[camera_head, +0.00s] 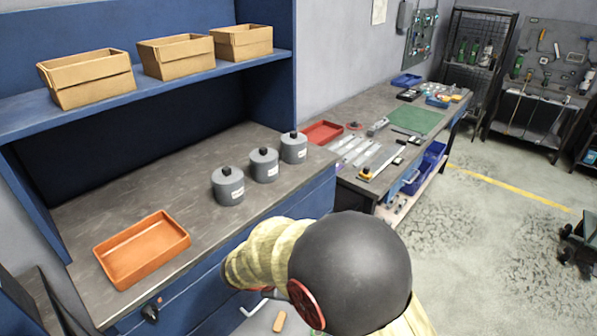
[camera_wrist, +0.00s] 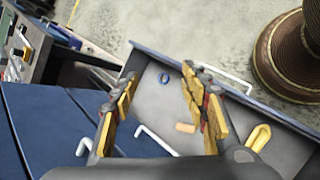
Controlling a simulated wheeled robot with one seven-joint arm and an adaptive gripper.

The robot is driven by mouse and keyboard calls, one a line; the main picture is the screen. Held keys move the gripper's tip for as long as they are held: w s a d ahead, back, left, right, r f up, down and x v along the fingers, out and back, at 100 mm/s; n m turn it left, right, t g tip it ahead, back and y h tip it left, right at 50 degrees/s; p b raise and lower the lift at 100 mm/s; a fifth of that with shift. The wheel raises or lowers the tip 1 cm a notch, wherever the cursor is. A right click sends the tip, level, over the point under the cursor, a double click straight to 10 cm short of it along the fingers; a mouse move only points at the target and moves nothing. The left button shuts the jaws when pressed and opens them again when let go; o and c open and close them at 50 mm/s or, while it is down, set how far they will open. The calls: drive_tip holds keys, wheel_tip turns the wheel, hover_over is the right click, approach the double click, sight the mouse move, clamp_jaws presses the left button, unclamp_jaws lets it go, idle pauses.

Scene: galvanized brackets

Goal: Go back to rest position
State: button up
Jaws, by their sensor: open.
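My gripper (camera_wrist: 160,86) is open in the wrist view, its two yellow-padded fingers wide apart with nothing held between them. It is over an open grey drawer (camera_wrist: 147,62) that holds a few small things. In the head view my arm reaches down in front of the blue bench, and the arm hides my gripper there. Part of the open drawer shows below the bench front, beside my arm. How high the fingers are above the drawer floor is hard to tell.
The bench top (camera_head: 120,205) bears an orange tray (camera_head: 140,262) and three grey canisters (camera_head: 264,165). Cardboard boxes (camera_head: 176,56) stand on the shelf above. Open floor lies right.

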drive_tip(key=s+d+r+m+g+y+b, duration=0.1)
drive_tip(key=s+d+r+m+y, duration=0.1)
drive_tip(key=s+d+r+m, duration=0.25)
drive_tip(key=s+d+r+m+g+y, duration=0.1)
drive_tip(key=s+d+r+m+y, duration=0.15)
drive_tip(key=d+r, duration=0.4)
drive_tip(key=s+d+r+m+t+y+b, duration=0.1)
drive_tip(key=s+d+r+m+t, duration=0.1)
drive_tip(key=s+r+m, duration=0.2)
drive_tip(key=s+d+r+m+t+y+b, duration=0.1)
drive_tip(key=s+d+r+m+y, duration=0.1)
drive_tip(key=s, duration=0.9)
wheel_tip(320, 180, up, 2)
drive_tip(key=shift+d+r+m+t, duration=0.25)
drive_tip(key=shift+m+t, duration=0.15)
drive_tip(key=shift+m, duration=0.5)
drive_tip(key=shift+w, duration=0.1)
